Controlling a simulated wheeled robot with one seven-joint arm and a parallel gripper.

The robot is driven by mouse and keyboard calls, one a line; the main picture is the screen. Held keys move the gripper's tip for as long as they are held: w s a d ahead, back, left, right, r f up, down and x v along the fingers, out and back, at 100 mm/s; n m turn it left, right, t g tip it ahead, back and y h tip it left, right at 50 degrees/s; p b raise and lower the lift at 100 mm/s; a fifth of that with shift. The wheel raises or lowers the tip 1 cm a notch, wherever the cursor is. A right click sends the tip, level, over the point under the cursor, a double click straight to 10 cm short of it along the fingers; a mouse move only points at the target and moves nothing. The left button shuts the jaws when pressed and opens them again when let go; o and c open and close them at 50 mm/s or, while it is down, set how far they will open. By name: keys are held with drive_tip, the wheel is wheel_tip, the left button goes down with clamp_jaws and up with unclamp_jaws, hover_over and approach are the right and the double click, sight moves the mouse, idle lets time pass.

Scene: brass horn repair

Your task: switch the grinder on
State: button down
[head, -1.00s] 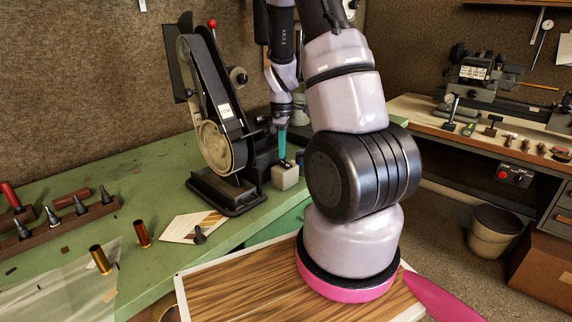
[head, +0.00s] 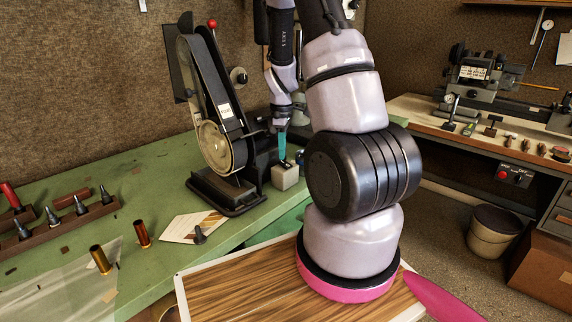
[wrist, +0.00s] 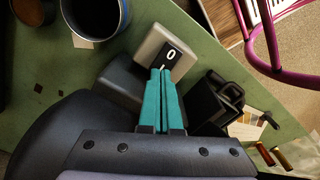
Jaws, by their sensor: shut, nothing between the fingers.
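The belt grinder (head: 216,145) stands on the green bench in the head view, with a tall belt arm and a red knob on top. Its light grey switch box (head: 285,178) sits at its right side. In the wrist view the switch box (wrist: 152,47) carries a black rocker (wrist: 173,52) marked 0, with part of another mark beside the fingertips. My gripper (head: 282,157) has teal fingers, shut and empty, pointing down at the switch box. In the wrist view the gripper tips (wrist: 163,71) are at the rocker's end opposite the 0; I cannot tell whether they touch it.
A blue-rimmed cup (wrist: 95,18) stands close to the switch box. A black part (wrist: 215,103) lies on its other side. Brass tubes (head: 142,234) and a tool rack (head: 70,219) are on the bench's left.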

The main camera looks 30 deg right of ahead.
drive_tip(key=shift+f, duration=0.7)
idle(0.3)
drive_tip(key=shift+r, duration=3.55)
